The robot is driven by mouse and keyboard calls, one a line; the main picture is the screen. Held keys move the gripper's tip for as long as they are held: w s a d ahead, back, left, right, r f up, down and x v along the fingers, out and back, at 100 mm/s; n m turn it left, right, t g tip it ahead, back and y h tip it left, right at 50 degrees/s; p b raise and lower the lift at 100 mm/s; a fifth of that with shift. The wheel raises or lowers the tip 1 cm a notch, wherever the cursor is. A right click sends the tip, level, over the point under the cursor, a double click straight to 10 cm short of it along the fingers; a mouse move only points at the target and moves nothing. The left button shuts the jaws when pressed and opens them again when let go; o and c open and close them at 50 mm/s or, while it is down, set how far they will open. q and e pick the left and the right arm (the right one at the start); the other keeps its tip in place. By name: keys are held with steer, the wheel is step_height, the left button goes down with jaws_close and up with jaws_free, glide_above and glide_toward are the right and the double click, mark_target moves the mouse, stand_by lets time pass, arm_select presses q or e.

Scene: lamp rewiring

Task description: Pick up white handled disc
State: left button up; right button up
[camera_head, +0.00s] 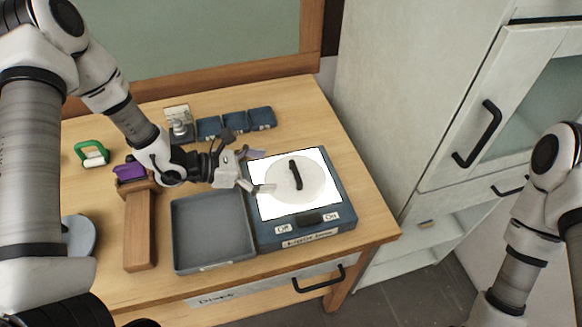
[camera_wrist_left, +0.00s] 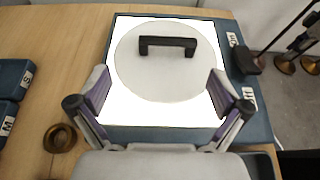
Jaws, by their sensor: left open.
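The white disc (camera_head: 312,184) with a black bar handle (camera_head: 295,174) lies flat on the bright white panel of a blue-grey box (camera_head: 342,190) on the table. In the left wrist view the disc (camera_wrist_left: 150,80) and its handle (camera_wrist_left: 168,46) lie ahead of the fingers. My left gripper (camera_head: 262,170) is open and empty at the left edge of the bright panel, apart from the handle. It also shows in the left wrist view (camera_wrist_left: 158,98), its fingers spread on either side of the disc's near part. My right gripper is out of view; only my right arm shows.
A grey tray (camera_head: 213,262) sits left of the box. A wooden stand (camera_head: 139,232) with a purple item (camera_head: 130,171), a green-handled item (camera_head: 92,153) and small blue bins (camera_head: 235,122) are also on the table. A cabinet (camera_head: 400,90) stands close on the right.

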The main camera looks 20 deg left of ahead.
mark_target(293, 174)
arm_select(q)
steer(key=d+p, duration=0.1)
steer(key=d, duration=0.2)
steer(key=shift+w+d+p, duration=0.2)
steer(key=shift+d+p, duration=0.15)
steer(key=shift+w+d+f+p, duration=0.2)
steer(key=shift+w+d+f, duration=0.15)
steer(key=shift+w+f, duration=0.15)
steer(key=shift+w+d+f+p, duration=0.2)
steer(key=shift+w+d+f, duration=0.15)
steer(key=shift+w, duration=0.2)
steer(key=shift+w+d+f, duration=0.1)
steer(key=shift+w+f, duration=0.1)
steer(key=shift+s+d+r, duration=0.15)
steer(key=shift+s, duration=0.1)
steer(key=c, duration=1.3)
steer(key=shift+c, duration=0.2)
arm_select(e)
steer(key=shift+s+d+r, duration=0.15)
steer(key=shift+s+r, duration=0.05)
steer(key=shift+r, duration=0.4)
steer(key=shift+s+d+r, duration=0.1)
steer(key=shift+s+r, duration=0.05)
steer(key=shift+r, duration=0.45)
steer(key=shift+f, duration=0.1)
